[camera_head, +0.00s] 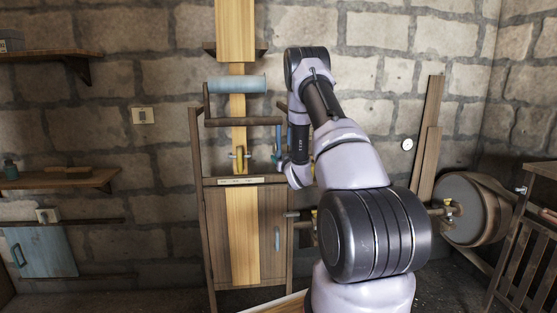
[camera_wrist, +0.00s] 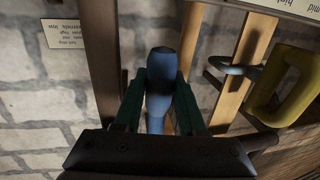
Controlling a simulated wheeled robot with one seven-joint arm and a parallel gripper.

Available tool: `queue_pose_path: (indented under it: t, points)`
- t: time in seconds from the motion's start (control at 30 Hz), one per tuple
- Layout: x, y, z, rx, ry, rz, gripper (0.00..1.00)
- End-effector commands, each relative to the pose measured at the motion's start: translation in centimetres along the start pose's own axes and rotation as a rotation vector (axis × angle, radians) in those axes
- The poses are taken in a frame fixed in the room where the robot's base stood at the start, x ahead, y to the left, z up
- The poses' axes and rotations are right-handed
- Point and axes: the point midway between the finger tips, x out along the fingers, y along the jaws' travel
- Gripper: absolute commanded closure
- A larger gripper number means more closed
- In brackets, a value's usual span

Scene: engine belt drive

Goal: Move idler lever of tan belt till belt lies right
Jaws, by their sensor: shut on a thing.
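The tan belt (camera_head: 242,235) runs vertically down the wooden frame, over a blue roller (camera_head: 238,85). It crosses the roller near its middle, though the exact alignment is hard to judge. In the head view a blue upright piece (camera_head: 278,146) shows beside my wrist; the fingers are not clear there.
A label strip (camera_head: 240,181) lies on the frame's ledge below the idler. A wooden cabinet front with a blue handle (camera_head: 277,238) is below. Shelves (camera_head: 55,180) line the left wall.

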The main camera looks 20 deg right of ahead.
Motion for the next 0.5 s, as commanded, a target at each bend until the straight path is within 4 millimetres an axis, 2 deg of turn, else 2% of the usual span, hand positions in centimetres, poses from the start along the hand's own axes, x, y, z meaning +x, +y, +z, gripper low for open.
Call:
queue_pose_path:
  t: [0.3, 0.5]
  points:
    - [-2.8, -0.5, -0.5, 0.035, -0.169, 0.001, 1.0]
    - [-3.1, -0.6, -0.5, 0.039, -0.197, 0.0, 1.0]
